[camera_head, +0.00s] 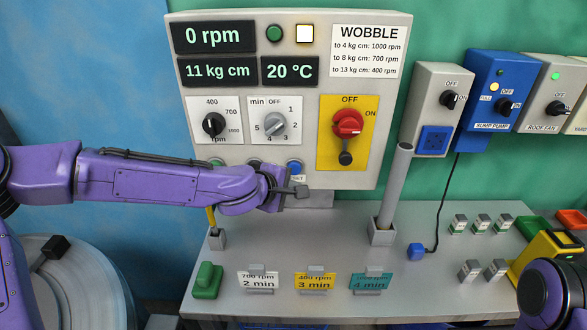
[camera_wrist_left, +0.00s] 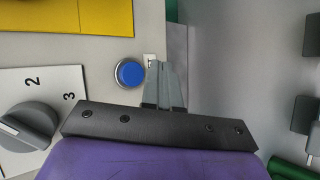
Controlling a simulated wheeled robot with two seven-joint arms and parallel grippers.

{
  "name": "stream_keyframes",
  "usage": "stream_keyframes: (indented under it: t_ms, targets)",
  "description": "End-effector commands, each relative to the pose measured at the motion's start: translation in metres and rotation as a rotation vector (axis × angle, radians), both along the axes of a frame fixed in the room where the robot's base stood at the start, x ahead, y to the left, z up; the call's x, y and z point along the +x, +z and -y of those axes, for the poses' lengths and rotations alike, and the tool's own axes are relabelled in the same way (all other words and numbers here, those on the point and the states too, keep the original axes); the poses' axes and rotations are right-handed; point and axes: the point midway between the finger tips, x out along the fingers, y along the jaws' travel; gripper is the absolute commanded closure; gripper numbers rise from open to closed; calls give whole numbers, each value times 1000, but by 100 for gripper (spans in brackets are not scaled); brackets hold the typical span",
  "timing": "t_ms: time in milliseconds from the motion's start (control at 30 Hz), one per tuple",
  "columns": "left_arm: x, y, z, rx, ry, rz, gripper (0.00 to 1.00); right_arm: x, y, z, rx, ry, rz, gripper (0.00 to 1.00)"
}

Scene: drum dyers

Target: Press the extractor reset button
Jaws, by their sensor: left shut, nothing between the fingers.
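The blue reset button (camera_head: 294,166) is on the lower edge of the grey control panel (camera_head: 388,90), with a partly covered label below it. In the left wrist view the round blue button (camera_wrist_left: 130,73) has a metal ring and stands clear, just left of my fingertips. My left gripper (camera_head: 301,191) is shut and empty, just below and slightly right of the button in the head view. Its closed fingers also show in the left wrist view (camera_wrist_left: 164,72), over the label. I cannot tell whether they touch the panel. My right gripper is not visible; only part of that arm shows at lower right.
A red switch (camera_head: 348,123) on a yellow plate is above the button. A grey upright tube (camera_head: 395,185) stands to the right on the bench (camera_head: 330,225). Time cards (camera_head: 315,283) and a green block (camera_head: 207,280) stand at the bench front. A blue pump box (camera_head: 487,95) hangs right.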

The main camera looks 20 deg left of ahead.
Motion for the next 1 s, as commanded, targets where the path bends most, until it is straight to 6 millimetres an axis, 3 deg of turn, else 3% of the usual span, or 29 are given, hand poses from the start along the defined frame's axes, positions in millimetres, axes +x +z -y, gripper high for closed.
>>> stream_keyframes:
  t_ms: [300, 1000]
  targets:
    - [30, 1, -9, 1, 1, 0, 100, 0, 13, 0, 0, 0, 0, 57]
    - [33, 0, -10, 1, 1, 0, 100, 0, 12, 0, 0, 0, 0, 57]
